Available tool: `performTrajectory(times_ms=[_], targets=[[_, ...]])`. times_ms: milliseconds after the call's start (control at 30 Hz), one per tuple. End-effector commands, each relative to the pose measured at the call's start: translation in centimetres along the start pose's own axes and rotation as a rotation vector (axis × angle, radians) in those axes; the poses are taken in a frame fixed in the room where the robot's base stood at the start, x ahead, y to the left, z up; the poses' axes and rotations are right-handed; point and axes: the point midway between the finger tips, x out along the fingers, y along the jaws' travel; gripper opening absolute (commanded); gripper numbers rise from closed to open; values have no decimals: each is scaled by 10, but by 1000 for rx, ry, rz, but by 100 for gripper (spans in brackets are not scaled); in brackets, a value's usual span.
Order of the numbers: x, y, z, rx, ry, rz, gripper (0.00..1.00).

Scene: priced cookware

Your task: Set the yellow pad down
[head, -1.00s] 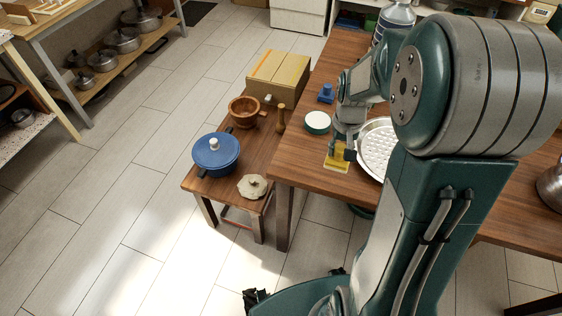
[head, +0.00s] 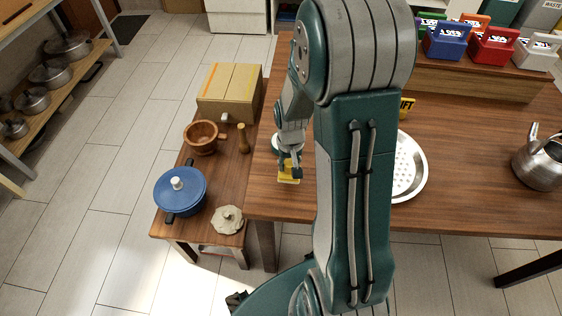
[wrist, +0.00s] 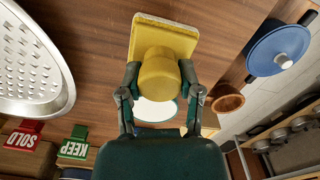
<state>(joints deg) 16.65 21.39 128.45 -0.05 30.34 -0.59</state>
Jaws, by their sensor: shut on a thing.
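The yellow pad (head: 289,178) is a flat square with a pale layer along its edge and a round yellow knob on top. It is at the left front part of the wooden table. In the wrist view the pad (wrist: 180,27) is at the top centre, and my gripper (wrist: 158,80) has a finger on each side of the knob, shut on it. In the head view my gripper (head: 290,168) is just above the pad. I cannot tell whether the pad's underside touches the tabletop.
A white-topped round thing (wrist: 155,110) is close behind the gripper. A perforated metal tray (head: 408,168) lies right of my arm. The lower side table holds a blue pot (head: 180,190), a pale lid (head: 228,219), a wooden bowl (head: 202,138) and a box (head: 230,92). A kettle (head: 541,165) stands far right.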

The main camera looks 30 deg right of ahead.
Motion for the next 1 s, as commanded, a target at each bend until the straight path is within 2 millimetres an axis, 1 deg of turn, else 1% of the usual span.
performTrajectory(times_ms=[200, 267, 633, 667, 700, 733, 1000], targets=[[31, 0, 6, 1, -6, 2, 2], [36, 1, 6, 1, -2, 2, 2], [41, 2, 6, 1, -2, 1, 2], [41, 2, 6, 1, -1, 1, 60], [40, 2, 6, 1, -1, 1, 78], [40, 2, 6, 1, -1, 1, 81], [40, 1, 6, 1, -1, 1, 81]])
